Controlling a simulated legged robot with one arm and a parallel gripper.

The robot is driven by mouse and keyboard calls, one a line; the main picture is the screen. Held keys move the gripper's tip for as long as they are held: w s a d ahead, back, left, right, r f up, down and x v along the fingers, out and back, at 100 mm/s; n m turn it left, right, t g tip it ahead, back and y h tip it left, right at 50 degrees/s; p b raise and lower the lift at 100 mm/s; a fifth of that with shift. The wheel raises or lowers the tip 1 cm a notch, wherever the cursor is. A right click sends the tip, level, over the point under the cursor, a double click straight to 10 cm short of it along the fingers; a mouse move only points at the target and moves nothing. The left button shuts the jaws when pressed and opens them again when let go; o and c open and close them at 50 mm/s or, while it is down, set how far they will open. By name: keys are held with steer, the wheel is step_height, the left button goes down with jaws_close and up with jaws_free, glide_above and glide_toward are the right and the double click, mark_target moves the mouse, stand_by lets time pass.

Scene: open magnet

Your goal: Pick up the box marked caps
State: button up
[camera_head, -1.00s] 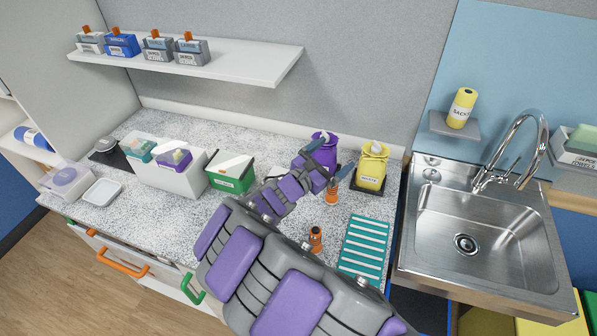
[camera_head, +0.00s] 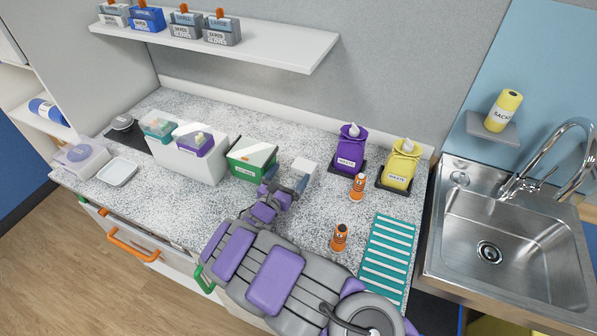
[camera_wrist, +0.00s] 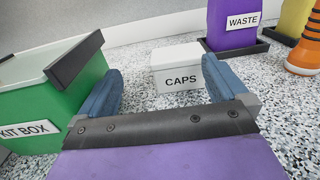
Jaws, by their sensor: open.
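The small white box marked CAPS (camera_wrist: 178,70) stands upright on the speckled counter, straight ahead in the wrist view. In the head view the white box (camera_head: 306,167) shows just beyond my gripper, its lower front partly covered. My gripper (camera_wrist: 162,86) is open and empty. Its two blue fingers are apart, with the box centred beyond the gap between them. In the head view my gripper (camera_head: 285,183) is just in front of the box.
The green kit box (camera_wrist: 70,85) stands close to the left finger. The purple waste bag (camera_head: 351,150), yellow waste bag (camera_head: 399,165) and orange bottles (camera_head: 358,187) (camera_head: 340,238) stand to the right. A teal ribbed mat (camera_head: 388,258) lies near the sink (camera_head: 500,235). Bare counter surrounds the caps box.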

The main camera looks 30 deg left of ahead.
mark_target(301, 171)
steer(key=w+d, duration=0.2)
steer(key=shift+w+d+f, duration=0.25)
steer(key=shift+w+d, duration=0.05)
steer(key=w+b, duration=0.1)
steer(key=w, duration=0.2)
steer(key=shift+w, duration=0.35)
steer(key=shift+w+a+r, duration=0.1)
steer(key=shift+w+a, duration=0.2)
steer(key=shift+a, duration=0.15)
steer(key=shift+d, duration=0.15)
steer(key=c, duration=1.1)
